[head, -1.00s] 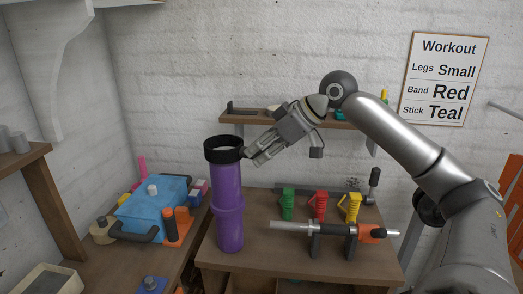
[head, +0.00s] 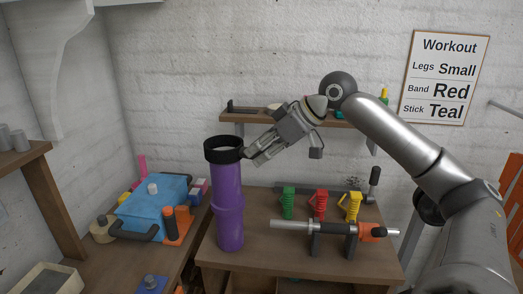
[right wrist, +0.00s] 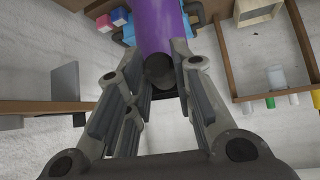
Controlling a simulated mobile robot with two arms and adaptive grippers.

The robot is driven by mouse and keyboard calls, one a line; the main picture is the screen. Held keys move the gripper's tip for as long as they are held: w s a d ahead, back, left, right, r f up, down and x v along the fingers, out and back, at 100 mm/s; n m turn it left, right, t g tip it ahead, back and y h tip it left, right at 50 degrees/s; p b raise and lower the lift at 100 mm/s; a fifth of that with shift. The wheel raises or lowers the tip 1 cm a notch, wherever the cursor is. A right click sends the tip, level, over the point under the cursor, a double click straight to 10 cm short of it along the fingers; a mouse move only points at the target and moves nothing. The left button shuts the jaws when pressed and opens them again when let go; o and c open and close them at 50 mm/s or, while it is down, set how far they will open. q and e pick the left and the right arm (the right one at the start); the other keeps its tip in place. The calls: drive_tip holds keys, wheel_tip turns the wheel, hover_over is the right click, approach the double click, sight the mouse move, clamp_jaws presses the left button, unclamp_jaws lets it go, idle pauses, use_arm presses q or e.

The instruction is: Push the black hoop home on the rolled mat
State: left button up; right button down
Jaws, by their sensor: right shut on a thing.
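The rolled mat (head: 229,195) is purple and stands upright on the wooden bench, with a thicker band around its middle. The black hoop (head: 223,156) is at the mat's top end and is wider than the roll. How far it sits over the mat cannot be seen. My right gripper (head: 248,158) comes in from the right and is shut on the hoop's right side. In the right wrist view, the purple mat (right wrist: 160,28) and the dark hoop (right wrist: 160,72) lie between the fingers. My left gripper is not in view.
Green, red and yellow hand grips (head: 319,204) stand behind a bar on a stand (head: 318,229), right of the mat. A blue bag (head: 150,197) lies to the left. A wall shelf (head: 290,119) is behind my right arm. A workout sign (head: 445,78) hangs on the wall.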

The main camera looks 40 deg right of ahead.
wheel_tip(320, 180, down, 14)
drive_tip(key=b, duration=1.2)
drive_tip(key=shift+b, duration=0.4)
idle(2.5)
drive_tip(key=shift+f, duration=0.1)
drive_tip(key=c, duration=1.2)
unclamp_jaws()
drive_tip(key=shift+o, duration=0.2)
drive_tip(key=shift+s+d, duration=0.1)
